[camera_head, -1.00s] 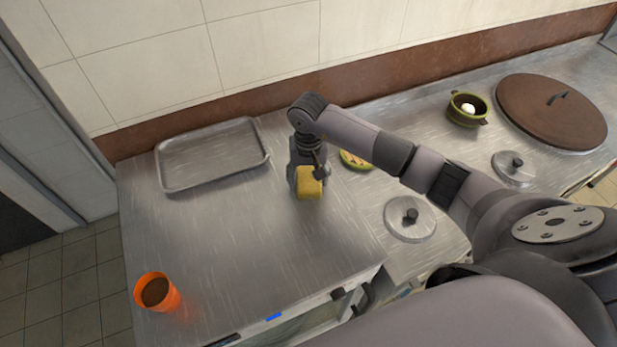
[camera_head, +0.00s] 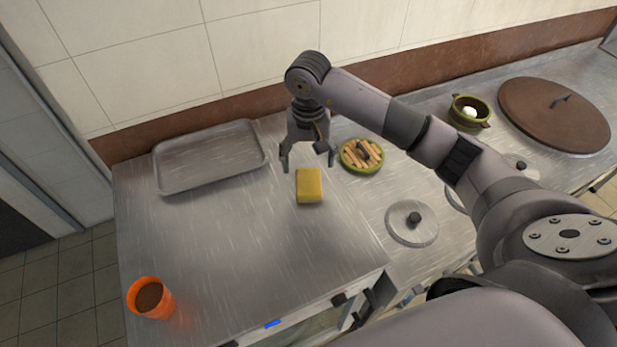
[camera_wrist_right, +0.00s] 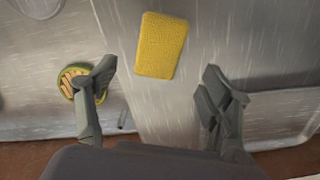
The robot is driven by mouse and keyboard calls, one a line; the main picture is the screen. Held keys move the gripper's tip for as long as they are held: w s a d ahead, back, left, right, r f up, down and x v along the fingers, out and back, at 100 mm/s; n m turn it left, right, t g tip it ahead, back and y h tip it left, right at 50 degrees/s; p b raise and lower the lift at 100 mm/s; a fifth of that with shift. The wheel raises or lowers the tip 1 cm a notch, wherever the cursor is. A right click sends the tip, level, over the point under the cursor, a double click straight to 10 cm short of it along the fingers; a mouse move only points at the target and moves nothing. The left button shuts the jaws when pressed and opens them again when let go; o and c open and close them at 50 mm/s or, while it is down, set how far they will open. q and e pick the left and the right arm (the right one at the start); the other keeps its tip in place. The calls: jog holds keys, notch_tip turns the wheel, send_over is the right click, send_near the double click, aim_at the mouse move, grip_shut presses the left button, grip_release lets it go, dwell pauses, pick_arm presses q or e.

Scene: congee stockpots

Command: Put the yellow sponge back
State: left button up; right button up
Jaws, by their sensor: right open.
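The yellow sponge (camera_head: 309,186) lies flat on the bare steel counter, to the right of the metal tray. It also shows in the right wrist view (camera_wrist_right: 161,45), beyond my fingertips and between their lines. My right gripper (camera_head: 308,162) is open and empty, raised just behind the sponge and apart from it. Its two spread fingers show in the right wrist view (camera_wrist_right: 157,85). My left gripper is in neither current view.
An empty metal tray (camera_head: 170,187) lies at the back left. An orange cup (camera_head: 152,298) stands near the front left. A green bowl of sticks (camera_head: 362,155) is close right of my gripper. Lids (camera_head: 411,223) lie farther right. The counter's middle is clear.

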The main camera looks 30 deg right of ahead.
jog(key=shift+r+b, duration=0.45)
jog(key=shift+r, duration=1.6)
